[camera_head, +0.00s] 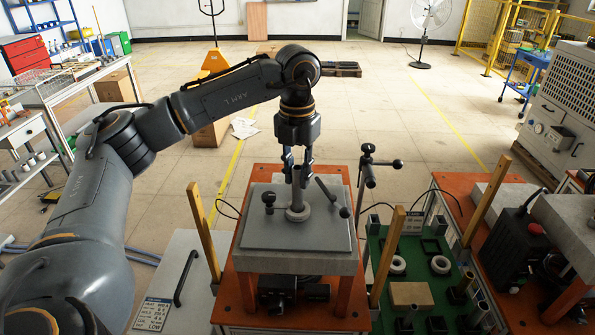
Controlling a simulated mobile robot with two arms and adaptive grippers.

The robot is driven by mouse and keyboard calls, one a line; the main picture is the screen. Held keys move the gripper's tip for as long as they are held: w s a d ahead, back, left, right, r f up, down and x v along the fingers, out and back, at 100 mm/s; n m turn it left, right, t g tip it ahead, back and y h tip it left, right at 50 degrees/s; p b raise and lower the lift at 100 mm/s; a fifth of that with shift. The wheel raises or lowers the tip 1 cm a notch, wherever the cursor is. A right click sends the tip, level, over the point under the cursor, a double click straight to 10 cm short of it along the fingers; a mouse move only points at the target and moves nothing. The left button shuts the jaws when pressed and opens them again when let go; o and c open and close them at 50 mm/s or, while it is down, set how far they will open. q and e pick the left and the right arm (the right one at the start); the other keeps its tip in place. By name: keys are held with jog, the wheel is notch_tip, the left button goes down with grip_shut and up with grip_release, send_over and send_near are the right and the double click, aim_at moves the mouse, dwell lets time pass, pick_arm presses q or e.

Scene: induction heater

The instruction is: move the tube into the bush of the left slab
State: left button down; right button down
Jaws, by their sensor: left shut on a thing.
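My left gripper (298,170) reaches down from above and is shut on the upper part of a slim grey tube (298,196). The tube is upright. Its lower end meets the round grey bush (298,213) in the middle of the left slab (270,238). I cannot tell how deep the tube sits in the bush. The slab is a flat grey plate on an orange-topped stand (242,282). My right gripper is not in view.
Dark clamps with ball knobs (268,198) stand around the bush, and a taller ball-ended post (370,180) is behind right. Wooden uprights (203,230) flank the stand. A green board (420,275) with rings and sockets is right; another grey slab (568,240) lies beyond.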

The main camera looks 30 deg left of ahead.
pick_arm(q)
jog(key=shift+f+b, duration=0.8)
jog(key=shift+f, duration=0.35)
jog(key=shift+r, duration=0.1)
jog(key=c, duration=1.1)
grip_release()
notch_tip(320, 180, up, 12)
